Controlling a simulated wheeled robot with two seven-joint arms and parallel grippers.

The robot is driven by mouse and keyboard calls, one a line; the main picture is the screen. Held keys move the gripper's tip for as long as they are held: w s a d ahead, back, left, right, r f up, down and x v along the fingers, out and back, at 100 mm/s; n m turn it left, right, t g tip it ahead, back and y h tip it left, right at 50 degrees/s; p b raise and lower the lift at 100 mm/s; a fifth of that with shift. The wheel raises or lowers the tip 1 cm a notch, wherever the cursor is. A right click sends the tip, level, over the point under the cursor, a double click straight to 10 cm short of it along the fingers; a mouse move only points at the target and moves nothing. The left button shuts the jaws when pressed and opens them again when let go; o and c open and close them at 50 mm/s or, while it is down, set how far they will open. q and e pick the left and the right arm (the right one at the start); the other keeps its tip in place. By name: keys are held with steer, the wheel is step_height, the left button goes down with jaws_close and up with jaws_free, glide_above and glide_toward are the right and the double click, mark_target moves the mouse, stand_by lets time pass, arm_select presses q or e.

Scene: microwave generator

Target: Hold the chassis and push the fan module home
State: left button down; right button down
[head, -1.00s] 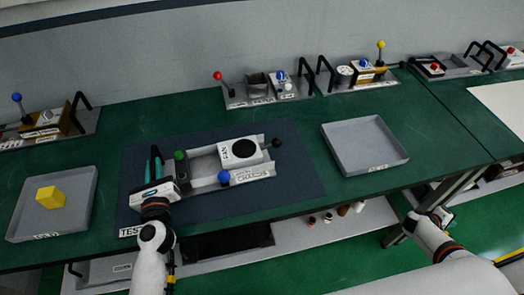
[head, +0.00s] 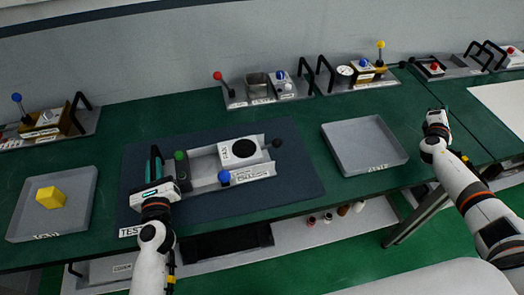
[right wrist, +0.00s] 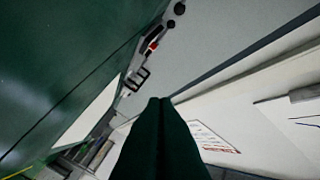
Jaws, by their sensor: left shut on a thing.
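The grey chassis (head: 205,168) lies on the dark mat, with a green knob (head: 180,155), a blue knob (head: 224,177) and a black knob (head: 277,143) around it. The white fan module (head: 229,157), with a black round face, sits between the chassis rails towards the right end; a gap shows to its left. My left gripper (head: 154,166) is shut at the chassis's left end; the exact contact is hidden. My right gripper (head: 436,118) is over the right of the table, far from the chassis. Its fingers (right wrist: 160,135) look closed together and empty in the right wrist view.
A grey tray (head: 398,158) stands right of the mat (head: 290,185), empty. A left tray (head: 22,225) holds a yellow block (head: 51,197). Fixtures with levers, such as one with a red knob (head: 217,75), line the wall. Green tabletop is free between mat and fixtures.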

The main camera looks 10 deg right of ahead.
steer(key=w+a+n+t+y, duration=0.1)
steer(key=w+a+n+y, duration=0.2)
steer(key=a+n+y, duration=0.4)
steer(key=w+a+r+n+t+y, duration=0.1)
steer(key=w+a+n+y, duration=0.3)
steer(key=a, duration=0.5)
steer(key=w+a+n+t+y, duration=0.25)
steer(key=a+n+y, duration=0.25)
steer(key=a+n, duration=0.25)
steer(key=s+a+n+g+y, duration=0.4)
steer(key=s+a+n+g, duration=0.1)
steer(key=a+n, duration=0.45)
steer(key=s+a+n+g+y, duration=0.4)
steer(key=a+n+g, duration=0.2)
steer(key=a+n, duration=0.3)
steer(key=shift+m, duration=0.6)
steer(key=x, duration=0.3)
steer(key=f+x, duration=0.1)
steer(key=x, duration=0.6)
steer(key=shift+s+d+f, duration=0.2)
steer(key=shift+d+f, duration=0.05)
steer(key=shift+d, duration=0.2)
steer(key=shift+a, duration=0.15)
